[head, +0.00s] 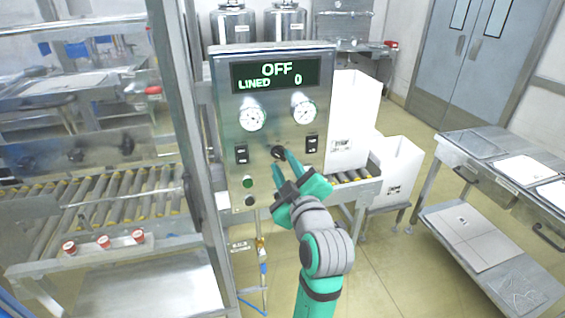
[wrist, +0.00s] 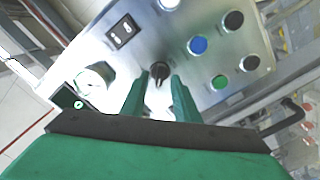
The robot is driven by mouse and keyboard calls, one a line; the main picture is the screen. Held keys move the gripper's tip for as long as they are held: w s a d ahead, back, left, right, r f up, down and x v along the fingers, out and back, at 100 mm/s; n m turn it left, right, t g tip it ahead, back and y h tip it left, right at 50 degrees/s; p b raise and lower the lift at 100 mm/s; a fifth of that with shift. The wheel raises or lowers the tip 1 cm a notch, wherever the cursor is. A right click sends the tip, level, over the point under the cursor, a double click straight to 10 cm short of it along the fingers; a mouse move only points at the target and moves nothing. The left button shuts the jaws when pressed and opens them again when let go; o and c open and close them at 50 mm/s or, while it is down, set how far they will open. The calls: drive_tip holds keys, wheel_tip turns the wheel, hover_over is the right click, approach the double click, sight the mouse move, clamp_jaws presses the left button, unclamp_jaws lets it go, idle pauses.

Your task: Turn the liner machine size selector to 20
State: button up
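The liner machine's steel control panel (head: 228,110) stands upright, and its display (head: 275,73) reads OFF, LINED 0. A small black rotary knob (head: 277,151), which looks like the size selector, sits low in the middle of the panel. In the wrist view the knob (wrist: 159,71) is just ahead of my fingertips, between their lines, with a gap on each side. Its size markings cannot be read. My teal gripper (head: 282,160) is open and points at the panel; the wrist view shows its two fingers (wrist: 158,82) apart and empty.
A green button (head: 248,182) is at lower left; a blue button (wrist: 197,45) shows close by in the wrist view. White boxes (head: 398,165) stand right, with a table (head: 480,150) beyond.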

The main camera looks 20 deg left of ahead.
drive_tip(key=shift+x, duration=0.8)
drive_tip(key=shift+c, duration=0.7)
clamp_jaws()
drive_tip(key=shift+w, duration=0.1)
